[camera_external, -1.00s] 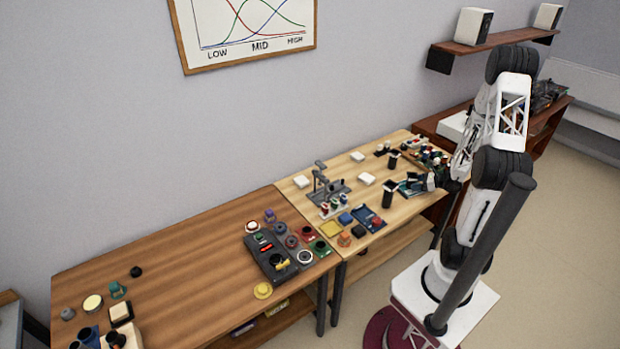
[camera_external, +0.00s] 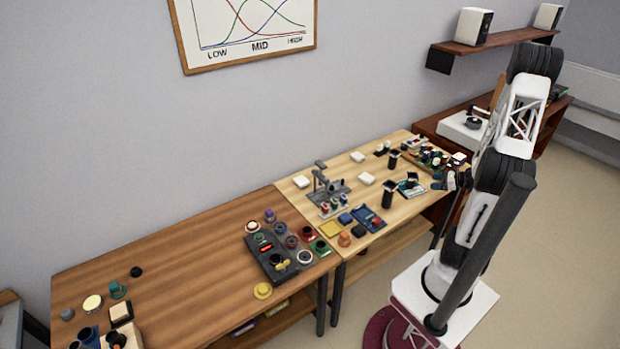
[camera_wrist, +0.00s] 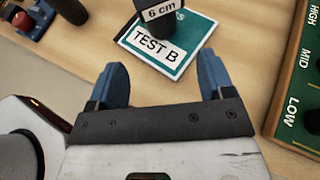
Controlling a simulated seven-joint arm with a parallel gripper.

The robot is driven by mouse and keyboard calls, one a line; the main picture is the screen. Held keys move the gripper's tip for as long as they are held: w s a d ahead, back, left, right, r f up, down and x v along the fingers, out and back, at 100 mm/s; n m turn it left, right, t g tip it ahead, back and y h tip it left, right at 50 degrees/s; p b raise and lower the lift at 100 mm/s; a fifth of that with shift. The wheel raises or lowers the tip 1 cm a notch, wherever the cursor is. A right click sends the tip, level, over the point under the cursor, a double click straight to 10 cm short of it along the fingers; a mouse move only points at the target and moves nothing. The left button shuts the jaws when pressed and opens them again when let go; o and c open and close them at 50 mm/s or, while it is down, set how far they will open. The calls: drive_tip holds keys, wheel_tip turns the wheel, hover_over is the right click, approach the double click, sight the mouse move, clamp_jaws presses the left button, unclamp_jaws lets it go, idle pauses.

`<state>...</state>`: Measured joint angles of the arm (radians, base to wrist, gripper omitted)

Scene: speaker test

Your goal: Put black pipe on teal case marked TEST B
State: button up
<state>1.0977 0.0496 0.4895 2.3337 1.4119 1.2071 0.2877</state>
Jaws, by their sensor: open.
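The teal case marked TEST B (camera_wrist: 186,58) lies flat on the light wooden table; it also shows in the external view (camera_external: 416,192). A black pipe (camera_wrist: 148,28) with a white "6 cm" label sits on the case, at its upper left in the wrist view; the frame's top edge cuts it off. It looks small and dark in the external view (camera_external: 411,178). My gripper (camera_wrist: 163,74) is open, its blue fingers apart with nothing between them, on the near side of the case and clear of the pipe. It also shows in the external view (camera_external: 446,181).
Another black cylinder (camera_external: 387,196) stands left of the case. In the wrist view a green panel marked LOW, MID, HIGH (camera_wrist: 306,85) lies on the right. A metal stand (camera_external: 320,185) and small coloured parts occupy the table further left. Bare wood surrounds the case.

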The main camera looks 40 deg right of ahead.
drive_tip(key=shift+s+d+r, duration=0.2)
drive_tip(key=shift+s+d, duration=0.05)
drive_tip(key=shift+s, duration=0.2)
idle(0.7)
drive_tip(key=w+a+r+n+g+y, duration=0.1)
drive_tip(key=a+r+n+g, duration=0.45)
drive_tip(key=a+n, duration=0.35)
drive_tip(key=w+a+r+n+g, duration=0.2)
drive_tip(key=a+r+n+g, duration=0.2)
drive_tip(key=a+r+n, duration=0.45)
drive_tip(key=s+a+r+n+h, duration=0.3)
drive_tip(key=a+r+n+h, duration=0.1)
drive_tip(key=a+r+n, duration=0.2)
drive_tip(key=s+a+r+n+h, duration=0.4)
drive_tip(key=a+r+n, duration=0.2)
drive_tip(key=a, duration=0.2)
drive_tip(key=shift+r, duration=0.3)
